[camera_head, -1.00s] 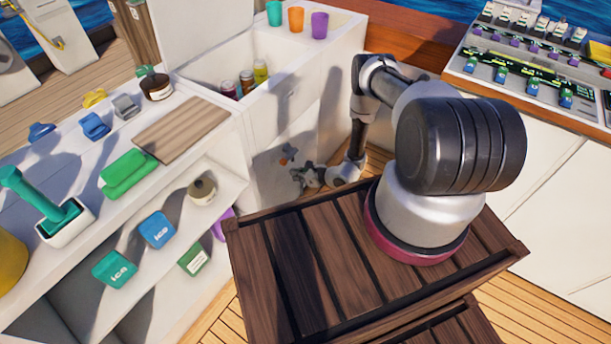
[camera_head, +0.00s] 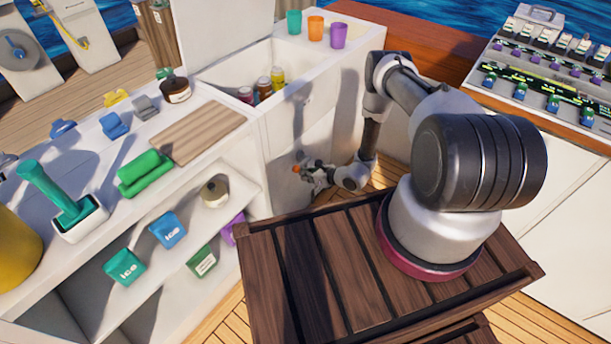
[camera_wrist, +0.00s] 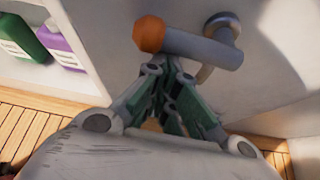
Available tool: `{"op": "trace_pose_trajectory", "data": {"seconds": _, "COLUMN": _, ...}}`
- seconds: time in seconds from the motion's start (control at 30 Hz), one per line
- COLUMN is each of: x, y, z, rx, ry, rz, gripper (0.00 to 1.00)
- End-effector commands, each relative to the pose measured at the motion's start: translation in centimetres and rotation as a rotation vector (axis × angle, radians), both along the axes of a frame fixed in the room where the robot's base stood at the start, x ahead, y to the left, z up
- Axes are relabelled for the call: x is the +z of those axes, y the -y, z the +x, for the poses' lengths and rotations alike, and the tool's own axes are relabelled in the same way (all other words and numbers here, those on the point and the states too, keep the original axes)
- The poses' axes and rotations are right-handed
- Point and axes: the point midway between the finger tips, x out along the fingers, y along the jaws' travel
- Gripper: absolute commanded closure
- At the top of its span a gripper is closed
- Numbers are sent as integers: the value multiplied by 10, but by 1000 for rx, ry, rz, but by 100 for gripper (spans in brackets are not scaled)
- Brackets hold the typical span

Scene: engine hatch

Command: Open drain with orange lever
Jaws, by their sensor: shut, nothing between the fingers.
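The drain lever (camera_wrist: 200,46) is a grey bar with an orange end (camera_wrist: 148,34), mounted on a white cabinet face in the wrist view. It lies nearly level, its orange end to the left and its pivot (camera_wrist: 222,25) at the right. My gripper (camera_wrist: 172,68) is shut and empty, its fingertips just below the bar near the orange end. I cannot tell whether they touch it. In the head view my gripper (camera_head: 308,170) is low by the cabinet's side, and the orange end (camera_head: 296,169) shows at its left; the rest of the lever is mostly hidden.
White shelves (camera_head: 245,186) with ice packs and bottles stand left of my gripper. A green bottle (camera_wrist: 20,38) and a purple bottle (camera_wrist: 62,46) show in the wrist view. An open bin (camera_head: 300,75) holding jars is above the lever. Wooden deck lies below.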

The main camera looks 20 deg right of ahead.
Motion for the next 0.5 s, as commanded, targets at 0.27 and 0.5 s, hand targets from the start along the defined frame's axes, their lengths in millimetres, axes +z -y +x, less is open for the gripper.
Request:
{"op": "trace_pose_trajectory", "data": {"seconds": 0.27, "x": 3, "y": -1, "z": 0, "rx": 1, "ry": -27, "rz": 37, "gripper": 100}}
{"op": "trace_pose_trajectory", "data": {"seconds": 0.5, "x": 8, "y": -1, "z": 0, "rx": 0, "ry": -75, "rz": 105, "gripper": 100}}
